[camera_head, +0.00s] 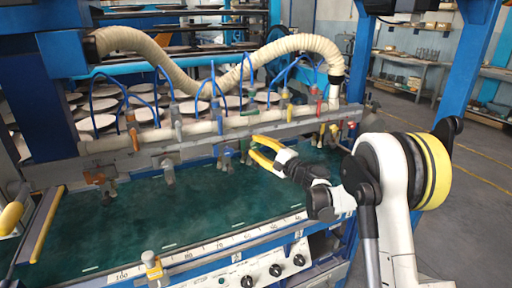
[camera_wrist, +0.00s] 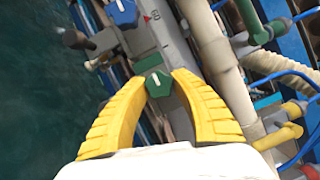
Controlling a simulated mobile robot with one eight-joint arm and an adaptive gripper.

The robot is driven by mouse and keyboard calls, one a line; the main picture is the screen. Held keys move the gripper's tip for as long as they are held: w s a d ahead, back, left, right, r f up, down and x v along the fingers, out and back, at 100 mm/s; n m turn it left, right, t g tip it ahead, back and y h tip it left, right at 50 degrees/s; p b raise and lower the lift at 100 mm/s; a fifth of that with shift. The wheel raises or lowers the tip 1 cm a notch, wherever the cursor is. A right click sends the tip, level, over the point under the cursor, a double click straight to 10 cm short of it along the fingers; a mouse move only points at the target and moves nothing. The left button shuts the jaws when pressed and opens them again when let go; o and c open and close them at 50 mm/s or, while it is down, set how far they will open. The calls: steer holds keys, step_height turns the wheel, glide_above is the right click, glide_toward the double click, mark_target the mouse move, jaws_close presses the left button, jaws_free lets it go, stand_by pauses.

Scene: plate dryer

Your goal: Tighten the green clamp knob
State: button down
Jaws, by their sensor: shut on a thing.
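The green clamp knob (camera_wrist: 158,84) is a small hexagonal knob with a white mark on its face. In the wrist view it sits between the tips of my gripper's two yellow fingers (camera_wrist: 158,80). The fingers are closed around its sides, with its face showing. In the head view my gripper (camera_head: 254,152) reaches in from the right to the front of the grey rail (camera_head: 200,147). The knob is too small or too hidden to make out there.
A blue knob (camera_wrist: 122,12) sits farther along the rail. A green-handled valve (camera_wrist: 268,32) and a yellow valve (camera_wrist: 284,132) stand on the white pipe beside my fingers. Blue hoses arch over the rail. The dark green bed (camera_head: 220,205) in front is largely clear.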

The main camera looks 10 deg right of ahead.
steer(key=c, duration=1)
jaws_free()
steer(key=shift+c, duration=0.2)
steer(key=v, duration=1.2)
steer(key=shift+a+r, duration=0.1)
